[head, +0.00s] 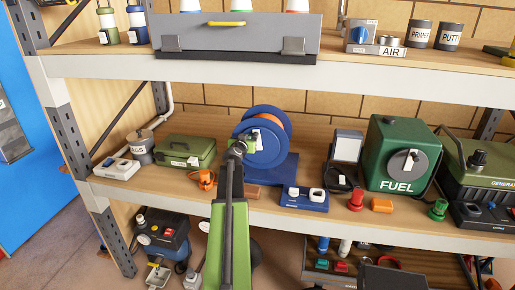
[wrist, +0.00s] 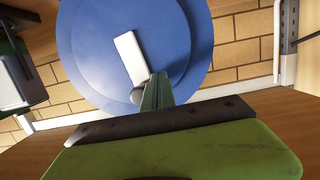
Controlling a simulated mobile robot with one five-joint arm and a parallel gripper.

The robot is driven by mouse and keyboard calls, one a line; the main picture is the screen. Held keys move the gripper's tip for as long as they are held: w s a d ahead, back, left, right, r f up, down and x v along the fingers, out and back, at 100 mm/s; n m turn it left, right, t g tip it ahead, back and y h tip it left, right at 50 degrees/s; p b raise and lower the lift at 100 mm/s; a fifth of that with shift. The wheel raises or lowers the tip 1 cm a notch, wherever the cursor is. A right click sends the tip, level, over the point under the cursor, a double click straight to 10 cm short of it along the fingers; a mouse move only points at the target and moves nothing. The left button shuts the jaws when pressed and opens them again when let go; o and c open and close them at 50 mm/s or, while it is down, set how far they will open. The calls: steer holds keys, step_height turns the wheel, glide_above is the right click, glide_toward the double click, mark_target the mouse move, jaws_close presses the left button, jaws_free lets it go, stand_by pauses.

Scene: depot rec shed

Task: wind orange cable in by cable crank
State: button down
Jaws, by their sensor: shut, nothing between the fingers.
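The blue cable reel (head: 247,122) stands on a blue base on the middle shelf, with orange cable (head: 277,123) between its flanges. In the wrist view the reel's blue face (wrist: 95,50) fills the upper middle. A pale bar (wrist: 131,58), which looks like the crank arm or a label on it, lies across that face. A round grey knob (wrist: 137,96) shows at its lower end. My gripper (head: 238,147) is shut and empty in front of the reel's face. Its tips (wrist: 157,88) are right beside the knob in the wrist view; I cannot tell whether they touch.
An orange plug-like piece (head: 206,179) lies left of the reel. A green case (head: 185,150) stands farther left. A blue device (head: 304,199) and a green fuel can (head: 393,155) stand to the right. The grey toolbox (head: 235,42) is on the shelf above.

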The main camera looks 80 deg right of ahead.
mark_target(256, 137)
steer(key=shift+s+r+p, duration=0.35)
steer(key=shift+s+r, duration=0.15)
steer(key=shift+s, duration=0.3)
steer(key=shift+s+d+r, duration=0.1)
steer(key=shift+s+r, duration=0.05)
steer(key=shift+s, duration=1.05)
steer(key=shift+s+d, duration=0.1)
steer(key=shift+s, duration=0.9)
steer(key=shift+f, duration=0.2)
